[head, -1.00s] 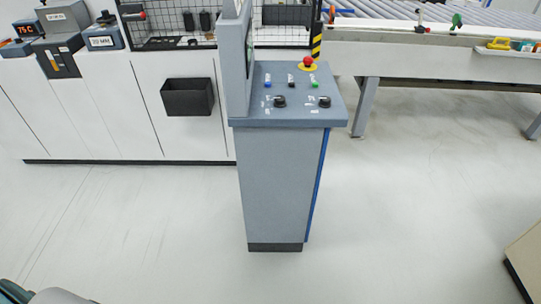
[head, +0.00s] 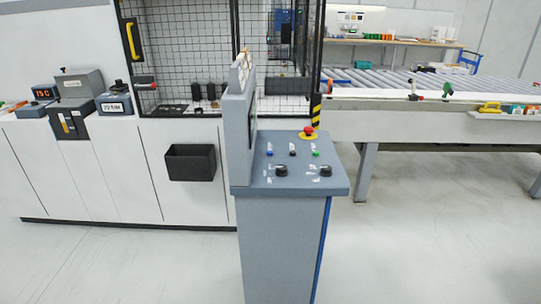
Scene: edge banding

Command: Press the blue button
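The blue button (head: 269,153) is a small round cap at the left of a row on the sloped top of a grey control console (head: 284,245). A black button (head: 292,153) and a green button (head: 315,153) sit to its right in the same row. A red emergency stop (head: 308,131) on a yellow base is behind the green one. Two black knobs (head: 281,171) (head: 326,171) are in front of the row. The upright screen panel (head: 238,125) stands close to the left of the blue button. Neither gripper shows in the head view.
A white machine cabinet (head: 115,175) with a black bin (head: 190,162) stands to the left and behind. A black mesh guard (head: 185,60) rises behind the console. A roller conveyor (head: 420,85) runs at the back right. The floor (head: 430,245) right of the console is clear.

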